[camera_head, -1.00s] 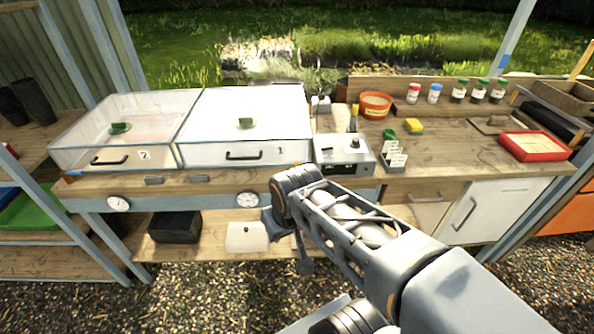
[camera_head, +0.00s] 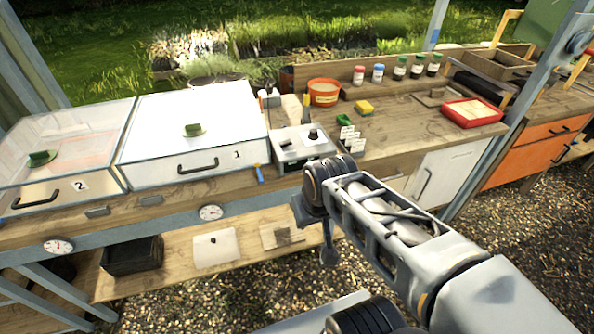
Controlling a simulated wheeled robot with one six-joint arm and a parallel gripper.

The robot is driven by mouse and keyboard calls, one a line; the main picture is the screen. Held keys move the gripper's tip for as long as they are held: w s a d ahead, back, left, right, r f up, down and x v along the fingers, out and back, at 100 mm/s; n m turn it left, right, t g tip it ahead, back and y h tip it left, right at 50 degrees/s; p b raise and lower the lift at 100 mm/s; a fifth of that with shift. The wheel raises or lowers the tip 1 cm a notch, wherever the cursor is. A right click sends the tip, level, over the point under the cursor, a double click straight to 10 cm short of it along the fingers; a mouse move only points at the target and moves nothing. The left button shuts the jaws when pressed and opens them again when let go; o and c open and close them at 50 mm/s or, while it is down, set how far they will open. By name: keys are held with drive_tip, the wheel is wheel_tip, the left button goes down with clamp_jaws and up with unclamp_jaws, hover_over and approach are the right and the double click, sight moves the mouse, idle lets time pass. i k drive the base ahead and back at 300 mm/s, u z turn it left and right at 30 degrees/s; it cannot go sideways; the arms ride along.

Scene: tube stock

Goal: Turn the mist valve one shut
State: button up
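A similar box marked 2 (camera_head: 75,160) stands to the left, with another small blue piece (camera_head: 16,203) at its front. A grey control box (camera_head: 300,148) with a black knob sits right of box 1. Round dials (camera_head: 211,212) are on the front rail. The gravel in front is free.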

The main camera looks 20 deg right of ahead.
sight(257, 166)
drive_tip(key=z, duration=1.15)
drive_tip(key=k, duration=0.55)
drive_tip(key=u, duration=1.45)
